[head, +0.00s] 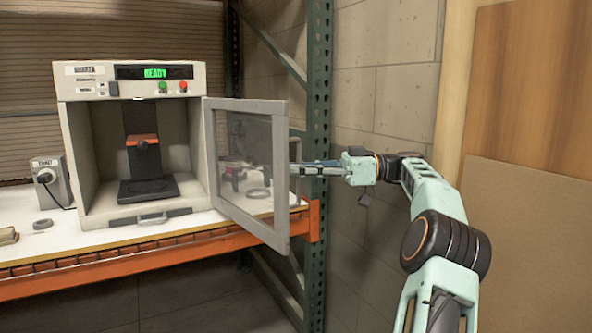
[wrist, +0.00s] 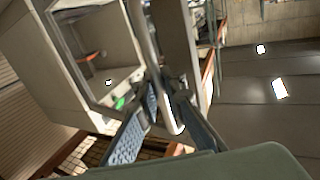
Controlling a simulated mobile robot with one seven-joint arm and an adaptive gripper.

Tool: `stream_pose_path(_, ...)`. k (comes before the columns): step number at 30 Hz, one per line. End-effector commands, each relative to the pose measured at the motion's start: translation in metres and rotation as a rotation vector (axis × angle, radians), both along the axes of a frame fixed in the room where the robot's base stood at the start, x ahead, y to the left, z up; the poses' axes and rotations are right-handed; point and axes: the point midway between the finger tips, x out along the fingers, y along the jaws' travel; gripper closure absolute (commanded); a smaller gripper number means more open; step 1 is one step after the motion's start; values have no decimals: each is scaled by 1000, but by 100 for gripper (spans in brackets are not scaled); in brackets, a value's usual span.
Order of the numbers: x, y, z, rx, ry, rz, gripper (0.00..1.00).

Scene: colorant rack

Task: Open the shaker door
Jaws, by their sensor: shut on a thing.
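The shaker (head: 61,150) is a beige box on the bench, with a "READY" display and its front opening uncovered. Its door (head: 280,205), a grey frame with a clear pane, is swung outward from the right side. My gripper (head: 297,168) is at the door's outer side, near the free edge, and the door partly hides its fingertips. In the wrist view, my gripper (wrist: 165,108) is shut on the door handle (wrist: 150,55), a grey bar between the fingers. Inside the shaker is a dark platform (head: 148,190) with an orange-topped clamp.
A grey timer box (head: 52,182) stands left of the shaker. The bench has an orange front beam (head: 130,262). A green rack post (head: 318,120) and a block wall (head: 385,100) stand close behind my gripper. The floor before the bench is clear.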

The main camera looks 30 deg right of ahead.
Motion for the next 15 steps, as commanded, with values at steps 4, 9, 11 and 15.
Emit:
stream_pose_path(4,-3,-3,-4,-2,9,1,100)
stream_pose_path(9,-2,-2,-4,-2,9,1,85)
stream_pose_path(11,-2,-2,-3,-2,7,1,78)
stream_pose_path(15,-1,-1,-2,-1,4,1,75)
